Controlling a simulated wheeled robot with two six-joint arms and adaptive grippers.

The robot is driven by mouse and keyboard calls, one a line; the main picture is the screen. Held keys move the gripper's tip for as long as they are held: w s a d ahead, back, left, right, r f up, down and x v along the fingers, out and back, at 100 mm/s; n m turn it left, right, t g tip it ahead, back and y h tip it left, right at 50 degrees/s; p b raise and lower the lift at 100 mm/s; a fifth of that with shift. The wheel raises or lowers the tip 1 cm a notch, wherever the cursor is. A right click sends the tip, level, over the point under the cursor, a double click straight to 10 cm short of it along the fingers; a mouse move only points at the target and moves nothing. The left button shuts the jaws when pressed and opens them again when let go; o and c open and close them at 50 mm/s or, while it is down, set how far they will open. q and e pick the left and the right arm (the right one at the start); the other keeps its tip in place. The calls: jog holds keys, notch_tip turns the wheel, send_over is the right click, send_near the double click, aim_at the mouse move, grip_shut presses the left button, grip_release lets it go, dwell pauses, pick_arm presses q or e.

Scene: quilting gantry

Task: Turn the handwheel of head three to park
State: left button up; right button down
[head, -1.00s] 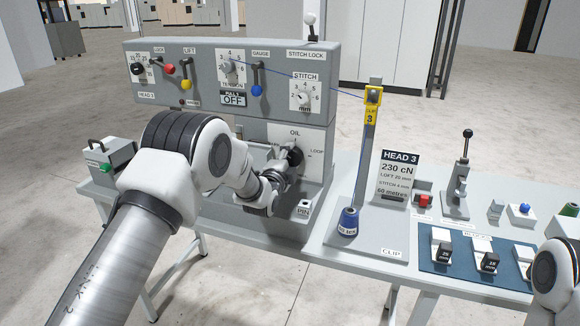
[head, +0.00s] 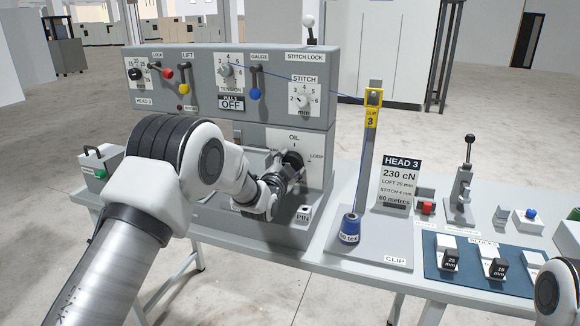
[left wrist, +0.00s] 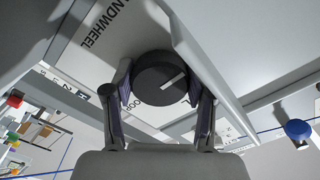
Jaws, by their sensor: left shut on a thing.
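The handwheel is a round black knob (head: 292,159) on the front panel of the grey head, below the "OIL" label. In the left wrist view the handwheel (left wrist: 160,78) shows a white pointer line towards the right of the picture, and parts of the words "HANDWHEEL" and "LOOP" beside it. My left gripper (head: 284,172) is shut on the handwheel. In the left wrist view its two fingers (left wrist: 163,92) lie on either side of the rim. No park mark is readable. My right gripper is out of view; only part of the right arm shows at lower right.
The upper panel (head: 205,75) carries levers and dials close above my left arm. A yellow clip post (head: 372,98) with a blue thread and a blue cone (head: 350,228) stand right of the head. A HEAD 3 card (head: 400,182) and a blue tray (head: 436,272) are further right.

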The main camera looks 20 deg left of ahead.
pick_arm(q)
jog(key=shift+r, duration=0.3)
jog(key=o, duration=0.9)
jog(key=shift+w, duration=0.1)
jog(key=shift+d+f, duration=0.1)
jog(key=shift+f, duration=0.05)
